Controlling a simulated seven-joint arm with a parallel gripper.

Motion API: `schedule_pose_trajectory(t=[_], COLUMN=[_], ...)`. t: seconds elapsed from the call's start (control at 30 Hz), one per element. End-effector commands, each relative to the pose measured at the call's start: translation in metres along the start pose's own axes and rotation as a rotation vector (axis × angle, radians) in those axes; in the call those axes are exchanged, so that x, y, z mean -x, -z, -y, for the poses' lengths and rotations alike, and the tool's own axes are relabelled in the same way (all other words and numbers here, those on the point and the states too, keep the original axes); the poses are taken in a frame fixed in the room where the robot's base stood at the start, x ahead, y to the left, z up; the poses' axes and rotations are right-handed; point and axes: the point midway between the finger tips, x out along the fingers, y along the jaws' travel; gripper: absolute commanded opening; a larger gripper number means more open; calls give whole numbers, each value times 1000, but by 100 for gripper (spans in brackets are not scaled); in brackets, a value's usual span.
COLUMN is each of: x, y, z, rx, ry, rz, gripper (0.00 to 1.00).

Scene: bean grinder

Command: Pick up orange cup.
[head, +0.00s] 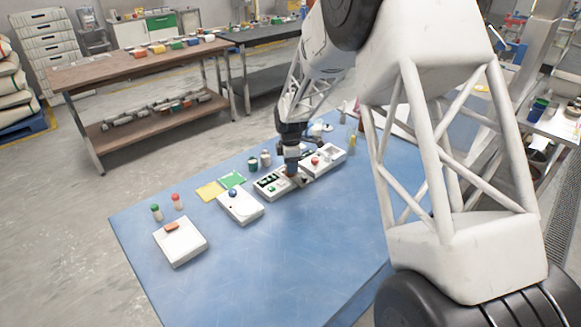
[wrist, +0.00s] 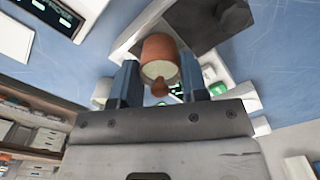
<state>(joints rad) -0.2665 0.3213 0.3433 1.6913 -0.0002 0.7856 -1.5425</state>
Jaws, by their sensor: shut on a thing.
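The orange cup (wrist: 158,50) is between the two fingers of my gripper (wrist: 160,78) in the wrist view. Its pale inside or contents face the camera, and a small orange knob or handle shows at its near side. My gripper is shut on it. In the head view my gripper (head: 291,168) is low over the far part of the blue table, beside the white devices. The cup is too small and covered there to make out clearly.
The blue table (head: 300,245) holds a white device with a red ball (head: 322,160), one with green parts (head: 272,183), one with a blue ball (head: 240,207) and a white box (head: 181,243). Small bottles and coloured cards lie near the back edge. The table's front is clear.

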Motion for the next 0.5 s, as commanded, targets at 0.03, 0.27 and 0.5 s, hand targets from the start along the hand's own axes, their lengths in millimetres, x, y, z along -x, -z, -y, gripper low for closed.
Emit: schedule_pose_trajectory(t=[0.03, 0.27, 0.5], x=[6, 25, 28], y=[0, 0, -1], z=[0, 11, 46], rx=[0, 0, 0], ry=[-1, 0, 0], rz=[0, 0, 0], gripper=[13, 13, 13])
